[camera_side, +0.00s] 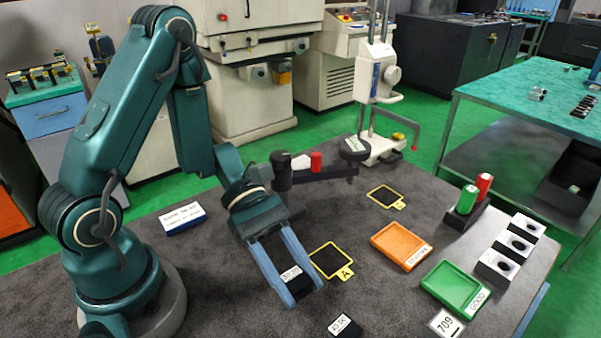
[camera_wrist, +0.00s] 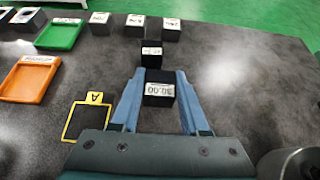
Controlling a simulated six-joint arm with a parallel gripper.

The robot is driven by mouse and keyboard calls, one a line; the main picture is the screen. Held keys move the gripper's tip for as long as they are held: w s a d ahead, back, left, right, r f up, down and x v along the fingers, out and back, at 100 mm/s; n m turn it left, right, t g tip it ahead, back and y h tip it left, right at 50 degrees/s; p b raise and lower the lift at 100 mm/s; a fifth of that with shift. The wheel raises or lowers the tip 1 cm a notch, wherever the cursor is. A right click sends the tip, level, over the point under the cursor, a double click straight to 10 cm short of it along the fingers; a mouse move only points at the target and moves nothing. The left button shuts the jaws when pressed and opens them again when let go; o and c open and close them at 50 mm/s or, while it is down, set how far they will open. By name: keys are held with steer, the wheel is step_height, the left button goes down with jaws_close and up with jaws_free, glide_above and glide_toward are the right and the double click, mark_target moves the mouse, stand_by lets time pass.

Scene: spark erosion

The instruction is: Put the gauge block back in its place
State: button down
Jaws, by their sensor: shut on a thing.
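My gripper (camera_side: 304,290) is shut on a dark gauge block (camera_side: 291,273) with a white label, above the grey-black mat. In the wrist view the block (camera_wrist: 159,90) sits between the two blue fingers (camera_wrist: 160,74), and its label seems to read 30.00, upside down. A separate black block with a white label (camera_side: 345,325) stands on the mat in front of the fingertips. It also shows just beyond them in the wrist view (camera_wrist: 152,54). Its label is too small to read surely. I cannot tell the held block's height above the mat.
A yellow frame marked A (camera_side: 331,260), an orange tray (camera_side: 401,243) and a green tray (camera_side: 455,287) lie right of my gripper. Several labelled blocks (camera_wrist: 134,26) stand in a row farther ahead. A measuring stand (camera_side: 382,150) stands behind. The mat's right side in the wrist view is mostly clear.

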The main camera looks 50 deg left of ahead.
mark_target(296, 294)
steer(key=shift+f, duration=1.9)
steer(key=shift+c, duration=2)
jaws_free()
steer(key=shift+f, duration=0.1)
